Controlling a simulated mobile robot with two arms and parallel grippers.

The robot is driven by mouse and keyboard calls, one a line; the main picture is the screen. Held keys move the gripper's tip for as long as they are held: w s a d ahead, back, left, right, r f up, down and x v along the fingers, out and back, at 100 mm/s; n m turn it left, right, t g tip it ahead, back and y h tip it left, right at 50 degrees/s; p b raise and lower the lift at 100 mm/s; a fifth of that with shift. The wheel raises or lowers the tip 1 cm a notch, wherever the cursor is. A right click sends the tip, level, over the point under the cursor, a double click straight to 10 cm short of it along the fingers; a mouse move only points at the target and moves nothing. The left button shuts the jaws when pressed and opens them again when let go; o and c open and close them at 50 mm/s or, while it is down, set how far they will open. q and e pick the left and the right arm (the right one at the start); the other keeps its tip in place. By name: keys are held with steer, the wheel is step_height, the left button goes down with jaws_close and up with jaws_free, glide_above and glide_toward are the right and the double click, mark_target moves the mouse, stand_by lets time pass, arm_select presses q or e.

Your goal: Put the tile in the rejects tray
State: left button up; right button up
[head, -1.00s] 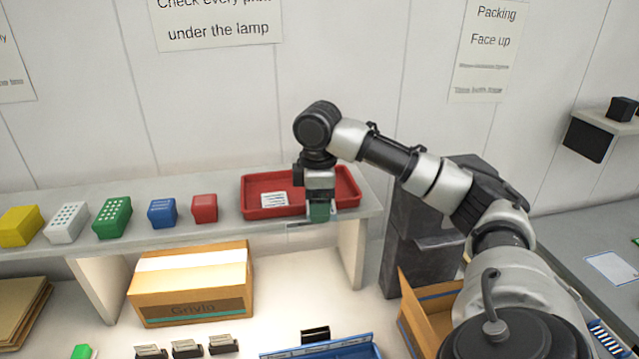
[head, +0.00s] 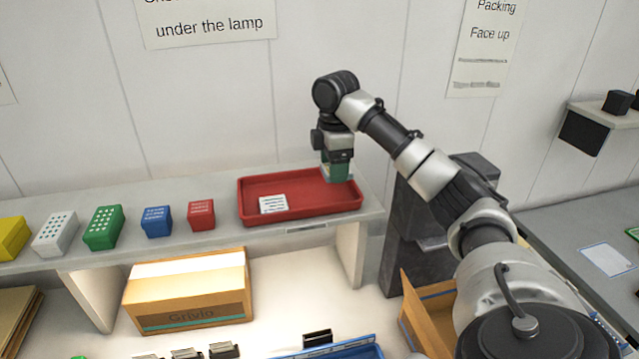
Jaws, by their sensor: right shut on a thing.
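The red rejects tray (head: 300,212) sits on the raised grey shelf, with a small white printed label inside its left part (head: 273,204). My right gripper (head: 338,172) points down over the right part of the tray. It is shut on a greenish piece, the tile (head: 337,178), of which only a small part shows at the fingertips. I cannot tell whether the tile touches the tray floor. My left gripper is not in view.
Red (head: 201,215), blue (head: 156,222), green (head: 103,228), white (head: 55,233) and yellow (head: 12,238) blocks stand on the shelf left of the tray. A cardboard box (head: 190,290) stands below. The tray's middle is clear.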

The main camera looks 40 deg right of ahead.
mark_target(321, 194)
steer(key=shift+w+a+f+p, duration=0.3)
steer(key=shift+w, duration=0.35)
steer(key=shift+w+a+f+p, duration=0.25)
steer(key=shift+w+f, duration=0.05)
steer(key=shift+w, duration=0.3)
steer(key=shift+w+a+f, duration=0.1)
steer(key=shift+f, duration=0.15)
steer(key=shift+f+p, duration=0.25)
steer(key=shift+p, duration=0.05)
step_height(321, 194, down, 3)
steer(key=shift+f+p, duration=0.15)
steer(key=shift+p, duration=0.65)
steer(key=shift+f, duration=0.15)
steer(key=o, duration=1)
steer(key=shift+f, duration=0.15)
